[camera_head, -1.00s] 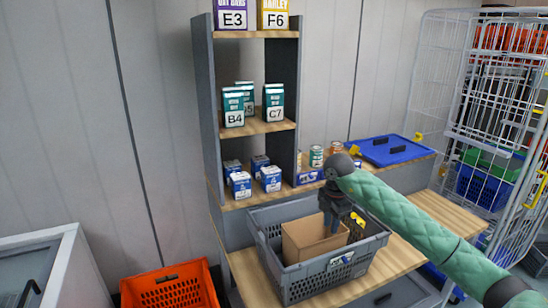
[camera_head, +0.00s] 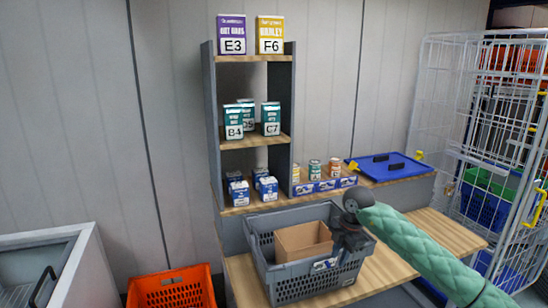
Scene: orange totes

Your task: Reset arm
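My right arm (camera_head: 425,250), with a green quilted cover, comes in from the lower right. My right gripper (camera_head: 346,252) is dark and points down at the right side of the grey crate (camera_head: 263,262). It is small and dark against the crate, so I cannot tell whether its fingers are open or shut. No held thing shows at it. An open brown cardboard box (camera_head: 303,241) stands inside the crate, left of the gripper. The gripper hides the crate's right part. My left gripper is not in view.
The crate stands on a wooden bench (camera_head: 445,232). Behind it is a shelf (camera_head: 211,130) with labelled cartons, and cans (camera_head: 314,169) beside it. A blue lid (camera_head: 388,167) lies right of the cans. A wire cage (camera_head: 450,120) stands right, an orange tote (camera_head: 172,289) lower left.

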